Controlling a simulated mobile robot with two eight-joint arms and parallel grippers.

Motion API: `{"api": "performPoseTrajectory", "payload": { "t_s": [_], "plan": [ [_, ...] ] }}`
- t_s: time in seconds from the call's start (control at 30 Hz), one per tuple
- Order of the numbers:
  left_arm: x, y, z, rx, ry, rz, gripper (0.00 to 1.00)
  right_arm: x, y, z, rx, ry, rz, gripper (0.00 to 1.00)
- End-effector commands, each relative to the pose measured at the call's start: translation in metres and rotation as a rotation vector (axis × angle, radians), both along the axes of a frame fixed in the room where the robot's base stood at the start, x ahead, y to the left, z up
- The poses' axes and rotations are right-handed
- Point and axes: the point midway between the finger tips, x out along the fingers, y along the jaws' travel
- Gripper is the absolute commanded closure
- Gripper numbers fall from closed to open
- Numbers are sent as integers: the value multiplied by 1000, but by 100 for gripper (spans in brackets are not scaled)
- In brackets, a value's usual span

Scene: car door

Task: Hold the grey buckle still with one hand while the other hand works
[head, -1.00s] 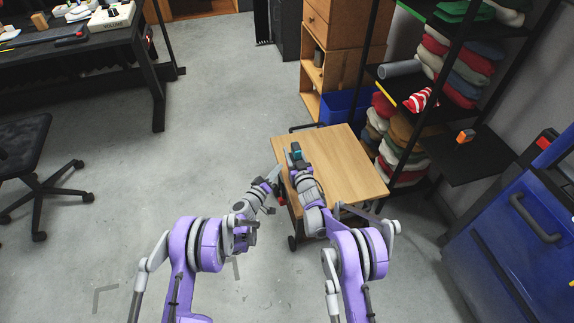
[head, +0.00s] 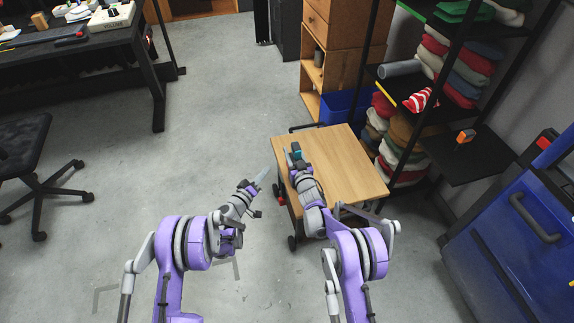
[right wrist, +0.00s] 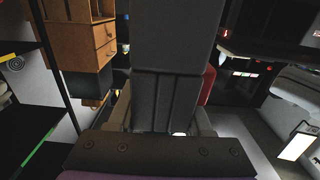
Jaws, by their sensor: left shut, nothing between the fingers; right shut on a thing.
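My right gripper (head: 295,156) is over the left edge of the wooden cart top. It is shut on a dark grey piece, the grey buckle (right wrist: 172,100), which fills the middle of the right wrist view between the fingers. In the head view the buckle is too small and too covered by the gripper to make out clearly. A small teal patch shows at the right gripper's tip. My left gripper (head: 261,177) is shut and empty, over the floor just left of the cart, apart from the right gripper.
The wooden cart top (head: 345,170) is bare to the right of my right gripper. A shelf rack with folded cloths (head: 470,65) stands behind it, and a blue cabinet (head: 520,230) is at the right. A desk (head: 90,60) and a chair (head: 25,150) are at the left. The floor between is clear.

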Motion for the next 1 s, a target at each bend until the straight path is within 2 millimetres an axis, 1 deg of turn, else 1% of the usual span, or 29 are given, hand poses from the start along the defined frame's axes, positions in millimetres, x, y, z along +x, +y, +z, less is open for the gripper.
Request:
{"api": "performPoseTrajectory", "payload": {
  "t_s": [0.27, 0.3, 0.47, 0.5, 0.83, 0.93, 1.0],
  "plan": [
    [0, 0, 0, 0, 0, 0, 100, 0, 0, 0, 0, 0, 0, 100],
    [0, 0, 0, 0, 0, 0, 100, 0, 0, 0, 0, 0, 0, 47],
    [0, 0, 0, 0, 0, 0, 100, 0, 0, 0, 0, 0, 0, 18],
    [0, 0, 0, 0, 0, 0, 100, 0, 0, 0, 0, 0, 0, 15],
    [0, 0, 0, 0, 0, 0, 100, -3, -1, 0, 0, 0, 0, 15],
    [0, 0, 0, 0, 0, 0, 100, -13, -4, 0, 0, 0, 0, 15],
    [0, 0, 0, 0, 0, 0, 100, -24, -8, 0, 0, 0, 0, 15]
  ]
}}
